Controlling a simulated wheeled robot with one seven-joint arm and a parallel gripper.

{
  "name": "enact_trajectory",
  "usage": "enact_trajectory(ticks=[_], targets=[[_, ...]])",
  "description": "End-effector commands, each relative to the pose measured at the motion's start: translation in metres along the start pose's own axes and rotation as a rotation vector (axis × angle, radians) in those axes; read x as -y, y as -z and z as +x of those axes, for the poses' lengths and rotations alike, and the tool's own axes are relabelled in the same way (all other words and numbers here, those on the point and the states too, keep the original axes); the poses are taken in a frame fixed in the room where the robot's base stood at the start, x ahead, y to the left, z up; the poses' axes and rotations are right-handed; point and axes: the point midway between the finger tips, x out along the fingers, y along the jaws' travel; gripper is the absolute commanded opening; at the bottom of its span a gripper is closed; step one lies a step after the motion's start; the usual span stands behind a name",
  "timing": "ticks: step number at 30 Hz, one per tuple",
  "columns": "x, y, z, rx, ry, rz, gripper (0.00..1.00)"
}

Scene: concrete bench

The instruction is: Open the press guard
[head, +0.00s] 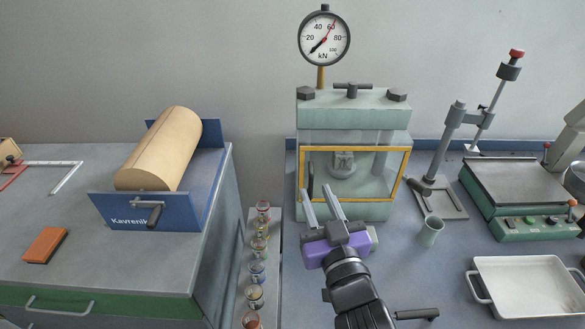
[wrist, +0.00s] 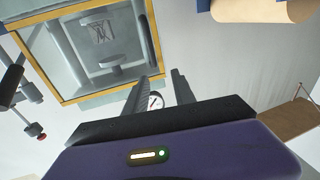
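The press (head: 352,115) is pale green, with a round kN gauge (head: 325,38) on top. Its guard (head: 378,150) is a clear panel in a yellow frame and sits flat across the press front, closed. A dark upright handle (head: 311,180) shows near the guard's left edge. My gripper (head: 316,190) has a purple body and is in front of the guard's lower left. Its two fingers are apart with nothing visible between them. The wrist view shows the guard frame (wrist: 98,94) at upper left, beside the fingers (wrist: 163,75). Contact with the handle cannot be told.
A blue stand with a tan roll (head: 160,150) is on the left cabinet. Several small jars (head: 257,270) line the gap.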

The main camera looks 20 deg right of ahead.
Motion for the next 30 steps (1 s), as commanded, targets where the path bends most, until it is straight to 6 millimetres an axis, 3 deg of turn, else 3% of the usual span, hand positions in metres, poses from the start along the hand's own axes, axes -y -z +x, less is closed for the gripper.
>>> enact_trajectory(ticks=[2, 7, 21, 30], targets=[[-0.005, -0.012, -0.001, 0.038, -0.02, 0.01, 0.31], [-0.007, -0.014, 0.006, 0.052, -0.029, 0.034, 0.31], [-0.009, -0.018, 0.069, 0.051, -0.028, 0.034, 0.31], [-0.009, -0.019, 0.076, 0.051, -0.028, 0.035, 0.31]])
